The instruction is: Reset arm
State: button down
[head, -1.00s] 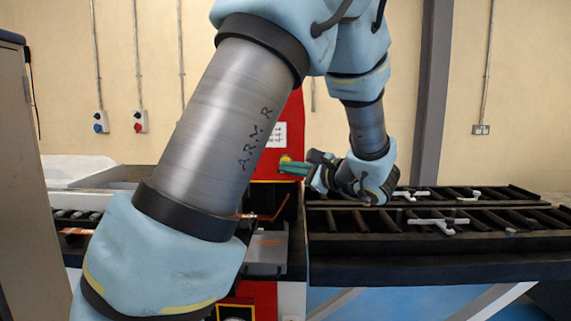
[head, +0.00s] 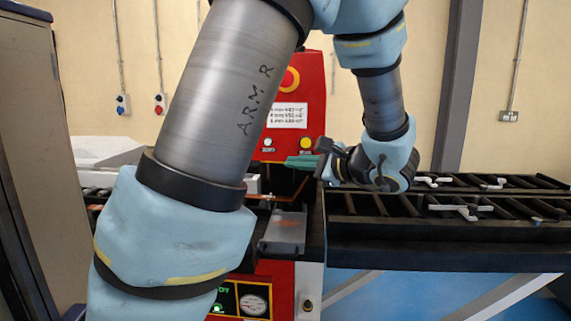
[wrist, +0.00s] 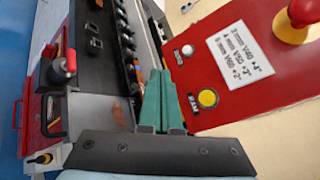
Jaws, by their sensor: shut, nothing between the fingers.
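My gripper (head: 290,163) is in front of the red control panel in the head view, its green fingers pointing left. In the wrist view the green fingers (wrist: 158,100) lie together, shut and empty. The red control panel (head: 313,85) carries a white label, a yellow button (head: 306,143) and a pale button (head: 268,142). In the wrist view the yellow button (wrist: 208,98) lies right of the fingers, apart from them. A red mushroom knob (wrist: 300,14) is at the upper right. My large arm link covers much of the machine's left side in the head view.
A black roller conveyor (head: 450,231) extends right, with white fittings (head: 460,208) on it. A grey plate (head: 285,233) sits below the panel. A lower red panel (head: 272,281) has a gauge (head: 254,304). A grey cabinet (head: 30,130) stands at the left edge.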

jog(key=s+a+f+n+g+h, duration=1)
jog(key=a+f+n, duration=0.4)
jog(key=f+n, duration=0.2)
jog(key=shift+s+f+n+g, duration=0.35)
jog(key=shift+s+n, duration=0.25)
jog(key=shift+s, duration=0.1)
